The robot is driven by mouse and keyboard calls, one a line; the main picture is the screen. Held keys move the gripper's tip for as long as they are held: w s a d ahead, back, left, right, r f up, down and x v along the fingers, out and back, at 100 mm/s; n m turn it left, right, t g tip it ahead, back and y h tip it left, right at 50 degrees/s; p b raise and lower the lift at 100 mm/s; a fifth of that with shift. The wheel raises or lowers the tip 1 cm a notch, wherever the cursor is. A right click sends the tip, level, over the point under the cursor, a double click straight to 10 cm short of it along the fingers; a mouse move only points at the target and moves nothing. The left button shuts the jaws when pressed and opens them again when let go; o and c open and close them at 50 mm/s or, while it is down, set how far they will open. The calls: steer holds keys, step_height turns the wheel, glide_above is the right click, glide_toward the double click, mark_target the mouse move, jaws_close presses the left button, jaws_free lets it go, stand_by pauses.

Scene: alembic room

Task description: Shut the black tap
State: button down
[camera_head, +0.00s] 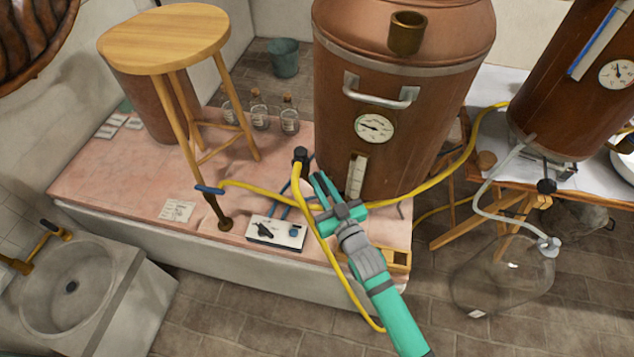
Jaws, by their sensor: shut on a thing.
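A black tap (300,157) stands at the lower left front of the middle copper vessel (400,120), with a yellow hose (297,188) running down from it. My gripper (321,176) reaches up from the lower right, its fingertips just right of the tap's black body. The fingers are close together and shut on part of the tap; the gripped part is mostly hidden by them. I cannot tell the angle of the tap's handle.
A wooden stool (165,40) stands left on the pink slab (95,180), with small bottles (258,112) behind it. A white control box (276,232) lies near the slab's front edge.

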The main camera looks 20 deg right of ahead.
steer(key=shift+d+f+n+g+y, duration=0.1)
steer(key=shift+n+g+y, duration=0.2)
steer(key=shift+n+y, duration=1.05)
steer(key=shift+d+f+n+g+y, duration=0.15)
steer(key=shift+n+g+y, duration=0.3)
steer(key=shift+y, duration=1)
steer(key=c, duration=1.7)
jaws_free()
steer(key=shift+d, duration=0.1)
steer(key=shift+w+r, duration=0.15)
steer(key=shift+r, duration=0.05)
